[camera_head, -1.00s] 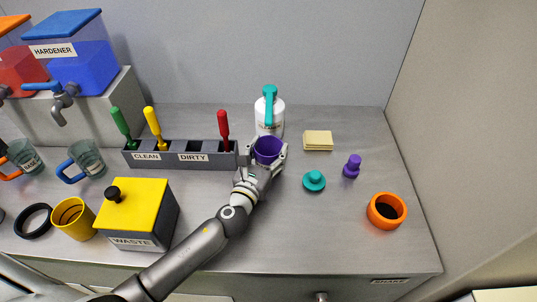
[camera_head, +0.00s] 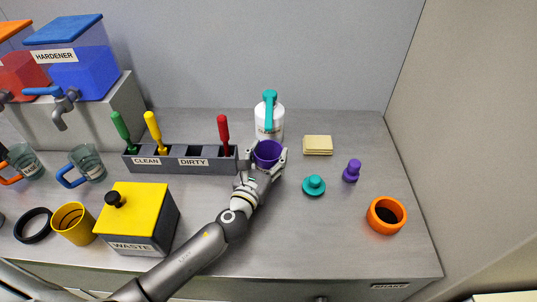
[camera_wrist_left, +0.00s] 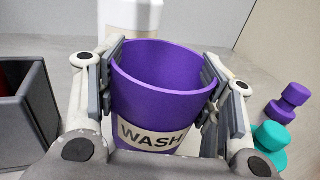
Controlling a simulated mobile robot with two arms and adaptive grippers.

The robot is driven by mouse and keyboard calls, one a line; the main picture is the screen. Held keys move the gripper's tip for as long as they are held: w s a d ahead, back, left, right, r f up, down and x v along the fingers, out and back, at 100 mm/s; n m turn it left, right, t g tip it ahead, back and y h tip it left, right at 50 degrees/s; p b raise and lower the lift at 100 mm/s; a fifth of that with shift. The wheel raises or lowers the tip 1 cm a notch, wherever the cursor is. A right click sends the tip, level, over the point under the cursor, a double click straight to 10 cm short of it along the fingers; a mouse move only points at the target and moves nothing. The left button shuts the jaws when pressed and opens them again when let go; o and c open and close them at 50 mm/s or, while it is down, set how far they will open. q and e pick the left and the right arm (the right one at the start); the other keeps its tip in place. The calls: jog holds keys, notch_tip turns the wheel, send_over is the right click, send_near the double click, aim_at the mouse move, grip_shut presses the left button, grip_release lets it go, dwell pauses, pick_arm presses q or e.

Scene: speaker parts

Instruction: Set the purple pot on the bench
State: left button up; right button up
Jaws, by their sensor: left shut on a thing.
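The purple pot (camera_head: 267,152) is upright between the fingers of my left gripper (camera_head: 265,159), just right of the grey rack. In the left wrist view the purple pot (camera_wrist_left: 165,80) carries a "WASH" label, and the pads of my left gripper (camera_wrist_left: 165,95) press on its two sides. The pot looks empty inside as far as I can see. The bench (camera_head: 310,235) is a grey metal top below it. I cannot tell whether the pot's base touches the bench. My right gripper is not in view.
A white bottle with a teal top (camera_head: 269,117) stands right behind the pot. The rack (camera_head: 205,162) with coloured-handled tools is to its left. A teal knob (camera_head: 313,186), purple knob (camera_head: 352,171), yellow pad (camera_head: 318,145) and orange pot (camera_head: 386,215) lie right. The front middle bench is clear.

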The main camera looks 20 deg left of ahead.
pick_arm(q)
jog(key=shift+f, duration=0.45)
dwell(0.5)
jog(key=o, duration=1.1)
